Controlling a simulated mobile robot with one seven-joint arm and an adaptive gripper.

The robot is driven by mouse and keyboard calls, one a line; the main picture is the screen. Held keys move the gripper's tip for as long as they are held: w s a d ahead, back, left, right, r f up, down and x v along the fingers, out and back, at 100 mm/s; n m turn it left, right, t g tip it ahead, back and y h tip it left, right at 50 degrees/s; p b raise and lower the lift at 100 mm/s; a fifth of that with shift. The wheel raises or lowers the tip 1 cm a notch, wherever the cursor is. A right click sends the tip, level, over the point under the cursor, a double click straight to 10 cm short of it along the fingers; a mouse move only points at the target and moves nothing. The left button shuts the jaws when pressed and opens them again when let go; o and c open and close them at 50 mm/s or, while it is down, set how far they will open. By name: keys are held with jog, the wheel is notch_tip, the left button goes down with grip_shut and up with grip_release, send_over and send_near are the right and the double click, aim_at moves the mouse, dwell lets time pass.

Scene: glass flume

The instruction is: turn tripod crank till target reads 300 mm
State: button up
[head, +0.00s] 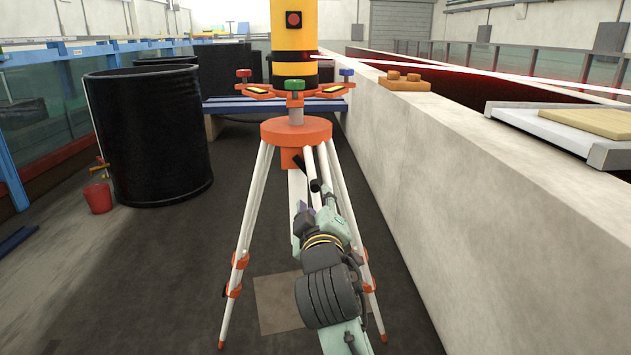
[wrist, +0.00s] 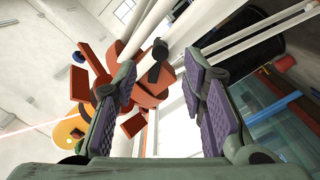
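The tripod (head: 297,131) stands on the floor with an orange head, white legs and orange clamps. A yellow instrument (head: 294,28) with a red button shows above it. The crank's black knob (head: 315,186) sticks out below the head, and it also shows in the wrist view (wrist: 160,49). My gripper (head: 318,212) is just below the knob in the head view. In the wrist view my gripper (wrist: 158,72) is open, with purple pads apart; the knob appears between or just beyond the fingertips. Contact cannot be told. No target reading is legible.
A concrete wall (head: 470,200) runs along the right, with an orange block (head: 404,81) on top. A red-white beam crosses above it. A large black tank (head: 148,135) and red bucket (head: 98,197) stand left. Floor between tank and tripod is clear.

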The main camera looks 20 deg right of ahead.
aim_at(315, 191)
jog(key=p+x, duration=0.1)
jog(key=x, duration=0.4)
grip_shut()
dwell(0.5)
dwell(0.4)
